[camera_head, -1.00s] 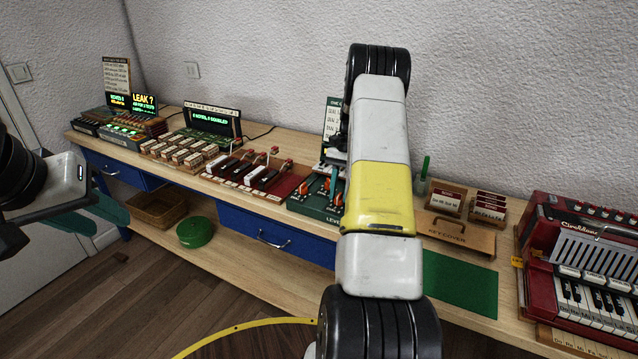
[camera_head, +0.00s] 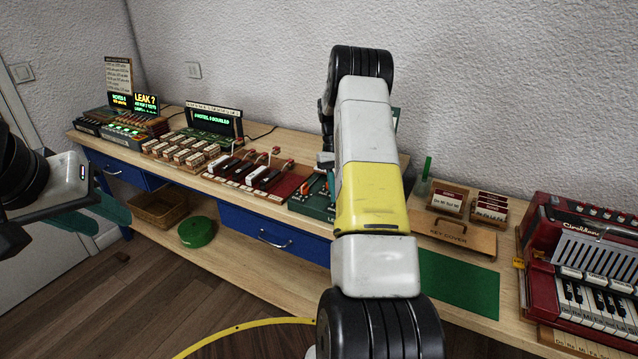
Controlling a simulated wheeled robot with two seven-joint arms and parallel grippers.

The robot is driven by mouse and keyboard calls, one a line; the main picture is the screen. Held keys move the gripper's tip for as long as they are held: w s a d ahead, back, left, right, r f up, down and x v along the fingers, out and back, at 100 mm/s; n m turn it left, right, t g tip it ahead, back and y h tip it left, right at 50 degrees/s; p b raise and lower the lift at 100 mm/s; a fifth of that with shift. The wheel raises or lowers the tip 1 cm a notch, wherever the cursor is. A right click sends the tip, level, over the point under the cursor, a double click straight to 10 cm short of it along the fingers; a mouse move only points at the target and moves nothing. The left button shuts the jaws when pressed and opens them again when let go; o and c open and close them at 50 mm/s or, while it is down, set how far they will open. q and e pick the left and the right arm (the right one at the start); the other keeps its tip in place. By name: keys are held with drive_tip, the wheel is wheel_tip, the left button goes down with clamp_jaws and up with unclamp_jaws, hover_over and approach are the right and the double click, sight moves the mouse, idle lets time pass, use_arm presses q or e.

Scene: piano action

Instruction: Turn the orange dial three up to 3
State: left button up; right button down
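The green box with orange dials (camera_head: 316,192) stands on the bench in the middle, mostly hidden behind my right arm. Part of an orange dial (camera_head: 331,183) shows at the arm's left edge; I cannot tell its number or setting. My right gripper is hidden behind its own arm links, close to the box; a small dark part shows beside the arm. My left gripper (camera_head: 112,215) is at the left, off the bench front, with teal fingers that appear apart and nothing seen between them.
A red board with black and white levers (camera_head: 262,176) stands just left of the green box. A key cover (camera_head: 452,233), green mat (camera_head: 458,283) and red accordion (camera_head: 590,255) are to the right. Lit displays (camera_head: 211,121) stand at the back left.

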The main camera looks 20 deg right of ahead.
idle(0.5)
drive_tip(key=c, duration=1.1)
unclamp_jaws()
drive_tip(key=shift+r, duration=0.1)
drive_tip(key=v, duration=0.7)
drive_tip(key=shift+w+r, duration=0.15)
drive_tip(key=shift+r, duration=0.15)
drive_tip(key=shift+r, duration=0.1)
